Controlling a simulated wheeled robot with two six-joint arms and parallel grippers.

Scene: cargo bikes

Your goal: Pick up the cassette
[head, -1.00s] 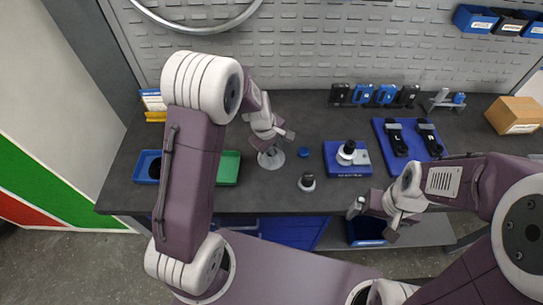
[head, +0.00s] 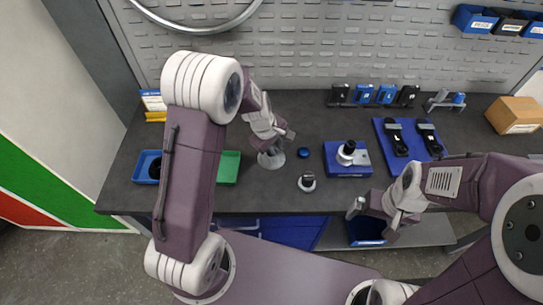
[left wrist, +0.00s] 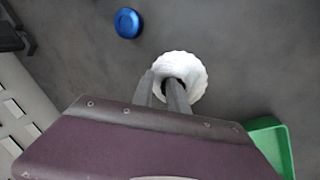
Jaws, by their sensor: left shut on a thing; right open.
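The cassette (head: 271,161) is a pale silvery, ridged ring on the dark workbench, below my left gripper in the head view. In the left wrist view the cassette (left wrist: 190,68) shows as a round, scalloped, pale piece with a dark centre. My left gripper (head: 273,149) is shut on the cassette; in the left wrist view its fingers (left wrist: 166,82) overlap its near left rim. I cannot tell whether it touches the bench. My right gripper (head: 370,220) is open and empty in front of the bench's front edge.
A blue round cap (head: 303,152) lies right of the cassette, and a small black-and-silver part (head: 306,182) stands nearer the front. A green tray (head: 228,168) and a blue bin (head: 143,166) are at the left. A blue fixture block (head: 347,171) stands right of centre.

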